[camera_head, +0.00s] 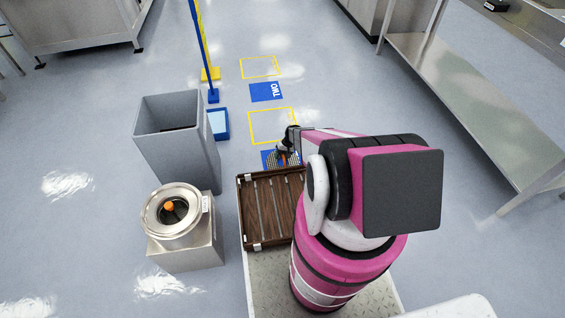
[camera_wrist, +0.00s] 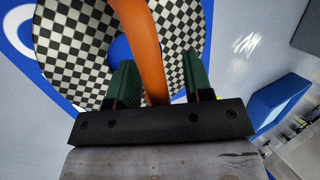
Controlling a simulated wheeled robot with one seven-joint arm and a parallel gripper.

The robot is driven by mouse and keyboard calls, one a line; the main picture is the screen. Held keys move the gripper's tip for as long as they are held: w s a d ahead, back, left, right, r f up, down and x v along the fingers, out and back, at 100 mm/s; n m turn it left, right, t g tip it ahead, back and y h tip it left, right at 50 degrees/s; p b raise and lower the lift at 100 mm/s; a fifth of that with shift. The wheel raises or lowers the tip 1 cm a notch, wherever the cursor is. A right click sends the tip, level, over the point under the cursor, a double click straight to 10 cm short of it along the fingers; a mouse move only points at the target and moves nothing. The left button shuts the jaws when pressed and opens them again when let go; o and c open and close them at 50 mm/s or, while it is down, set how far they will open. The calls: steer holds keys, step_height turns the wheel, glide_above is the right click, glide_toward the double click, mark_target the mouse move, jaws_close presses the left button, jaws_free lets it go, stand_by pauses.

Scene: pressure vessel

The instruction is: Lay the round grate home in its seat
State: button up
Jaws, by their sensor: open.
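A round black-and-white checkered disc (camera_wrist: 75,45), apparently the grate, has a blue centre. An orange bar (camera_wrist: 150,50) stands out from it and passes between my green fingers. My gripper (camera_wrist: 160,85) is open, with a finger on either side of the bar; the wrist view shows a gap at the right finger. In the head view the disc (camera_head: 284,158) shows small and partly hidden under my gripper (camera_head: 285,150), over a blue floor marking. A steel vessel (camera_head: 152,220) with a wide round rim stands at left, with an orange knob (camera_head: 168,207) inside its opening. Its inner seat is not clear.
A slatted brown tray (camera_head: 258,215) lies beside my arm. A tall grey bin (camera_head: 180,150) stands behind the vessel. A blue box (camera_head: 218,124) and a blue-yellow pole (camera_head: 201,50) stand further back. A steel table (camera_head: 460,100) is at right. Floor beyond the disc is open.

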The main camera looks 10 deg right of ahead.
jaws_close()
stand_by(0.3)
